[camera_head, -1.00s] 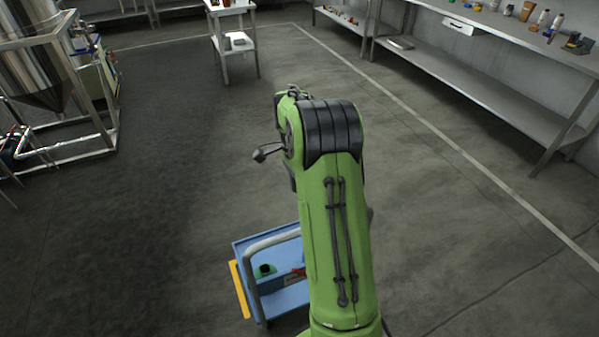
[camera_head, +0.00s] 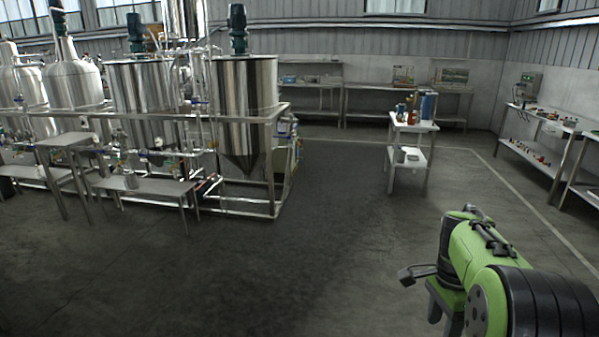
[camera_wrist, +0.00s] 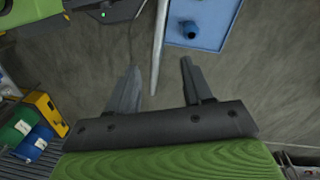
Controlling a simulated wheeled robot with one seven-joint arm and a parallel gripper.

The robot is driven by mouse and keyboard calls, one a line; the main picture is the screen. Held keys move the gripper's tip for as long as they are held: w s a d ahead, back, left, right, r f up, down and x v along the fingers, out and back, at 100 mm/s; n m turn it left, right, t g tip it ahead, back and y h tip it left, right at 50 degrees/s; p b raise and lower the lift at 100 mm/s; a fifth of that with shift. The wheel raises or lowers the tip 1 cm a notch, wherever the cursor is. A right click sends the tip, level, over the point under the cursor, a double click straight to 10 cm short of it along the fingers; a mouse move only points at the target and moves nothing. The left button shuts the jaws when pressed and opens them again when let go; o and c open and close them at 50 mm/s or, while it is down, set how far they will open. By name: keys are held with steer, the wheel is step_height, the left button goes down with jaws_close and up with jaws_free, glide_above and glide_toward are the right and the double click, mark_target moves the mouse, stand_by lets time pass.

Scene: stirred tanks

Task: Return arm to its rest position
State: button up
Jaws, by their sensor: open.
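My gripper (camera_wrist: 160,72) shows in the wrist view with its two grey fingers spread apart. Nothing is held between them. A grey rail (camera_wrist: 158,45) passes behind the gap between the fingers, and floor shows around it. My green arm (camera_head: 490,265) with its black joint is at the lower right of the head view. I cannot make out the fingers clearly there.
A yellow box (camera_wrist: 46,112) is at left. Steel tanks (camera_head: 245,105) stand left, a white trolley (camera_head: 426,128) right. Open floor (camera_head: 330,230) lies between.

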steer(key=s+a+r+n+t, duration=0.3)
steer(key=s+a+r+n, duration=0.6)
steer(key=a, duration=0.2)
steer(key=s+a+f+n+t+p, duration=0.1)
steer(key=s+a+n+t, duration=0.2)
steer(key=s+a+n, duration=0.3)
steer(key=s+n, duration=0.2)
steer(key=s, duration=0.2)
steer(key=shift+s+a+f+n+t, duration=0.15)
steer(key=shift+f+n+t, duration=0.15)
steer(key=shift+c, duration=0.5)
